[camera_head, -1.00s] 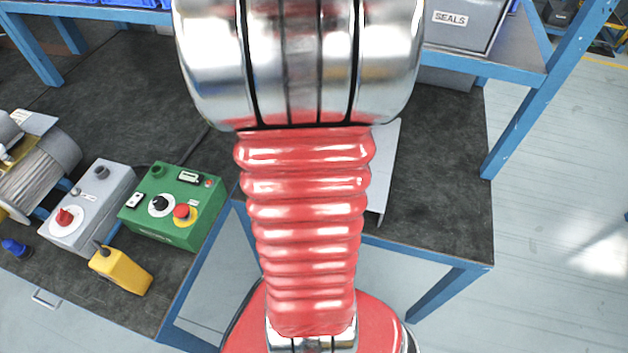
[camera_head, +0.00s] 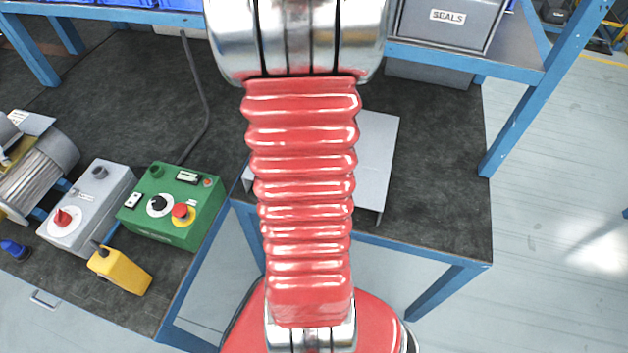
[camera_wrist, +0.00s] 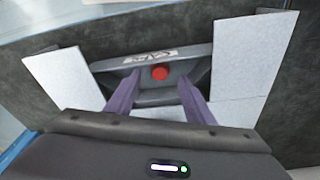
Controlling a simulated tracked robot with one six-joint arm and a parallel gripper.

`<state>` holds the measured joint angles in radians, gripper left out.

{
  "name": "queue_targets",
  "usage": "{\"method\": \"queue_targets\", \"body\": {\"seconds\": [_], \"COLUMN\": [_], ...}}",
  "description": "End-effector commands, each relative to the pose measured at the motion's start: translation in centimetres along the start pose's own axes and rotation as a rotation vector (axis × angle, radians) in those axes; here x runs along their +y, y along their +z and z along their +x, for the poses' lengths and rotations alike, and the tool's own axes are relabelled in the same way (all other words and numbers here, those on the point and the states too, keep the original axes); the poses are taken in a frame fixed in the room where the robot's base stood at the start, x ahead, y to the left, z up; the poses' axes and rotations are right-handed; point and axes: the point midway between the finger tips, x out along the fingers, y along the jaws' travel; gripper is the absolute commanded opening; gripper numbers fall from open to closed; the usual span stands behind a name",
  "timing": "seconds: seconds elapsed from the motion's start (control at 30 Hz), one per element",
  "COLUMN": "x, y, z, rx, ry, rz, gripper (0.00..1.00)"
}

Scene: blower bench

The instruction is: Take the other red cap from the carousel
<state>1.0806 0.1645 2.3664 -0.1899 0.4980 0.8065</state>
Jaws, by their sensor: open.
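A red cap (camera_wrist: 160,73) shows in the wrist view, in a dark grey holder (camera_wrist: 200,60) with a white label along its edge. Whether this holder is part of the carousel I cannot tell. My gripper (camera_wrist: 159,82) is open, with its two purple fingers pointing towards the cap, one on each side of it in the picture. Nothing is held. How far the fingertips are from the cap is hard to tell. In the head view my own arm hides the gripper and the cap.
Light grey panels (camera_wrist: 252,65) flank the holder on both sides, with a left one (camera_wrist: 62,82). In the head view, a green control box (camera_head: 172,205), a grey box (camera_head: 85,207) and a yellow pendant (camera_head: 120,271) lie left. A SEALS bin (camera_head: 450,22) stands on the shelf behind.

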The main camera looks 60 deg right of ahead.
Motion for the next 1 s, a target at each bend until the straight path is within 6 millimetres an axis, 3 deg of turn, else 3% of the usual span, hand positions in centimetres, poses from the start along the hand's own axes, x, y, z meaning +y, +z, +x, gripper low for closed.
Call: {"method": "queue_targets", "body": {"seconds": [0.37,1.0], "x": [0.0,0.0], "y": [0.0,0.0], "z": [3.5,3.7], "rx": [-0.002,0.0], "ry": [0.001,0.0], "rz": [0.0,0.0], "gripper": [0.48,0.46]}}
